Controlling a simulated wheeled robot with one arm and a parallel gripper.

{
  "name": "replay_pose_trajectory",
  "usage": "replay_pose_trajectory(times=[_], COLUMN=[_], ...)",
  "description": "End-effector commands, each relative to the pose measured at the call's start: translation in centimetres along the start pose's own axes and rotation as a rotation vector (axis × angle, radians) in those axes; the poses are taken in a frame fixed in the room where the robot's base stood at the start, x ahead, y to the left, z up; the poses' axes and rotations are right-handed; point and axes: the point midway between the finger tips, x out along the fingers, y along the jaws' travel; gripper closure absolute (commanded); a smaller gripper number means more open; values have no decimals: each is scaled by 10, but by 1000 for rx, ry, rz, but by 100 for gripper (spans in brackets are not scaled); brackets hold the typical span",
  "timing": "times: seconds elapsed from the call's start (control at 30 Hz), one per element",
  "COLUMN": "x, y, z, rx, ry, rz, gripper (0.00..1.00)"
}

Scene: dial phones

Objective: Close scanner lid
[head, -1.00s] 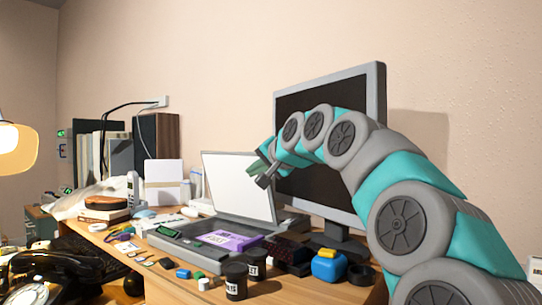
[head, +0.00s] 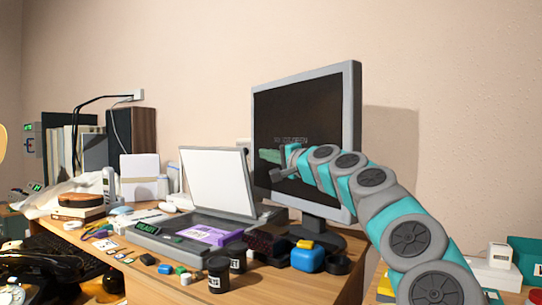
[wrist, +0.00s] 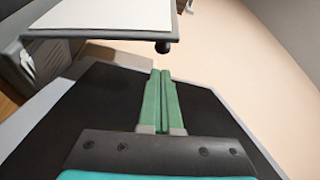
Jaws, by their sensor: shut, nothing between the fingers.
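The scanner is on the desk with its lid (head: 218,182) raised and leaning back, its white inner side facing me. The scanner base (head: 186,226) has a purple labelled item (head: 209,234) lying on it. My gripper (head: 272,165) is to the right of the raised lid, in front of the monitor screen, apart from the lid. In the wrist view my gripper's green fingers (wrist: 160,98) are together and empty, and the lid (wrist: 105,16) shows at the upper left with a dark knob at its corner.
A monitor (head: 307,110) stands behind my gripper. Dark jars (head: 219,274), a blue object (head: 307,257) and several small items crowd the desk's front edge. Books and a speaker (head: 133,138) stand at the back left. A black telephone (head: 45,270) is at the lower left.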

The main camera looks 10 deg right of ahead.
Motion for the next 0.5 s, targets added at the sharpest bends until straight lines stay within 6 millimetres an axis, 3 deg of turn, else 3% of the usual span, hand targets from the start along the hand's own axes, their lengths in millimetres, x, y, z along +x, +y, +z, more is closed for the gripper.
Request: replay_pose_trajectory(times=[0.5], x=[51], y=[0], z=[1], rx=[0], ry=[0], rz=[2], gripper=[100])
